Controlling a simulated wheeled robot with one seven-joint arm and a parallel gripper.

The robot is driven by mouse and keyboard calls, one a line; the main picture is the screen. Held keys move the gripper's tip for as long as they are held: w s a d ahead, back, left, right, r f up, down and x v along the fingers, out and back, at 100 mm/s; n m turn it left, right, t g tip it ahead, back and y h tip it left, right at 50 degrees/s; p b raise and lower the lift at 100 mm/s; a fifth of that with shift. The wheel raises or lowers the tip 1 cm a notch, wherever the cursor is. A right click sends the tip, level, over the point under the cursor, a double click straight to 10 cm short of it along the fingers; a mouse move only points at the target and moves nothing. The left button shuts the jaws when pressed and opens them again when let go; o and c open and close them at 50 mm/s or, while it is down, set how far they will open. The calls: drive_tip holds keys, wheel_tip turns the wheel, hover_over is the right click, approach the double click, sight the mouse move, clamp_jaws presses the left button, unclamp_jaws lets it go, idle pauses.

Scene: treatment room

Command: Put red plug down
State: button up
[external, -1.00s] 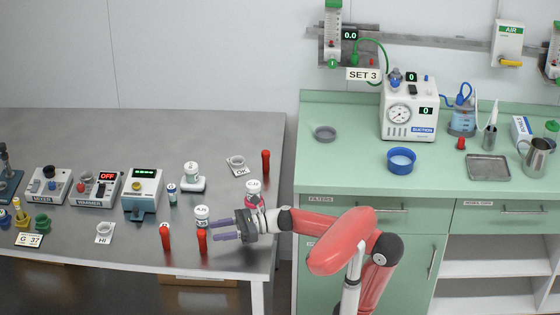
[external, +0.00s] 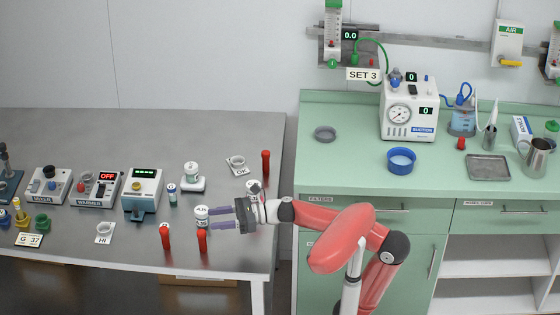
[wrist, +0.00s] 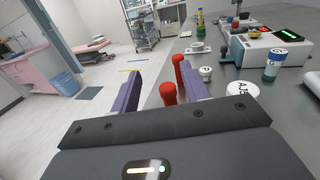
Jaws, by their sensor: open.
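Several upright red pegs stand on the grey table; I cannot tell which is the red plug. Two, a left peg (external: 165,237) and a right peg (external: 202,241), are near the front edge, and a third (external: 266,161) is at the back right. A small red piece (external: 461,143) sits on the green counter. My gripper (external: 212,218) is open, with nothing visibly held, just above and behind the right front peg in the external view. In the wrist view, two red pegs (wrist: 168,93) show between the fingers (wrist: 161,88), apparently beyond them.
A white-capped jar (external: 202,211) stands close to my fingertips. Another jar (external: 253,186) is partly hidden behind my gripper. A labelled holder (external: 104,233) and boxy devices (external: 143,187) stand to the left.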

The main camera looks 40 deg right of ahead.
drive_tip(key=s+m+t+h, duration=0.1)
drive_tip(key=s+m+t, duration=0.1)
drive_tip(key=m+t+h+b, duration=0.1)
drive_tip(key=b, duration=0.5)
approach(202, 240)
drive_tip(key=w+f, duration=0.1)
drive_tip(key=w+a+f, duration=0.1)
drive_tip(key=w, duration=0.1)
drive_tip(key=shift+a+f, duration=0.2)
drive_tip(key=shift+w+a+r, duration=0.3)
drive_tip(key=shift+a+r, duration=0.05)
drive_tip(key=shift+a, duration=0.1)
drive_tip(key=b+x, duration=0.1)
drive_tip(key=x, duration=0.5)
drive_tip(key=shift+w+a, duration=0.1)
drive_tip(key=shift+w, duration=0.15)
drive_tip(key=shift+c, duration=0.4)
clamp_jaws()
